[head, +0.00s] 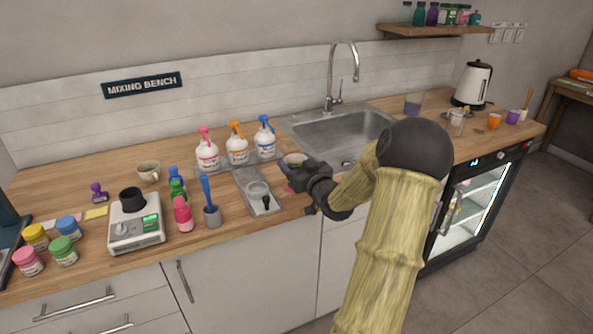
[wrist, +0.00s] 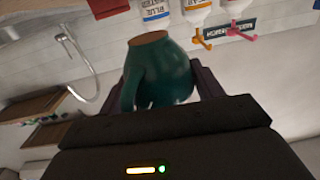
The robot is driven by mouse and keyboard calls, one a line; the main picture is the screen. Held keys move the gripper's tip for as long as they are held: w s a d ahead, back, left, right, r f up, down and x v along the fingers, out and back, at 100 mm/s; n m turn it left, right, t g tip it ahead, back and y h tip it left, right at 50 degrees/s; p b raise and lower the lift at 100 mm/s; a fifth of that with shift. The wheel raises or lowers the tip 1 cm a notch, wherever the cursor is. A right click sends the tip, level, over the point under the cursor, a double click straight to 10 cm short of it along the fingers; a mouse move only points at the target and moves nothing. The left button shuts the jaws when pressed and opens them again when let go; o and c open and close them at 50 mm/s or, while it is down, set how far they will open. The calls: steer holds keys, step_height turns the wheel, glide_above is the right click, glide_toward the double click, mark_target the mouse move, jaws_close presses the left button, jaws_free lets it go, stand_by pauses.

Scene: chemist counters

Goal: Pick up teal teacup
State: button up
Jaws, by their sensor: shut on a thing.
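The teal teacup (wrist: 165,75) fills the middle of the wrist view, which is turned upside down; its brown base faces the top of the picture and its handle is on the left. My gripper (wrist: 163,88) has a dark finger on each side of the cup and is shut on it. Whether the cup touches the counter cannot be told.
Three pump bottles (head: 237,146) stand behind and left of my gripper. The sink (head: 342,134) is behind right. A scale (head: 136,224) and jars crowd the left counter. A kettle (head: 472,84) stands far right.

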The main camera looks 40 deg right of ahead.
steer(key=shift+r, duration=2.35)
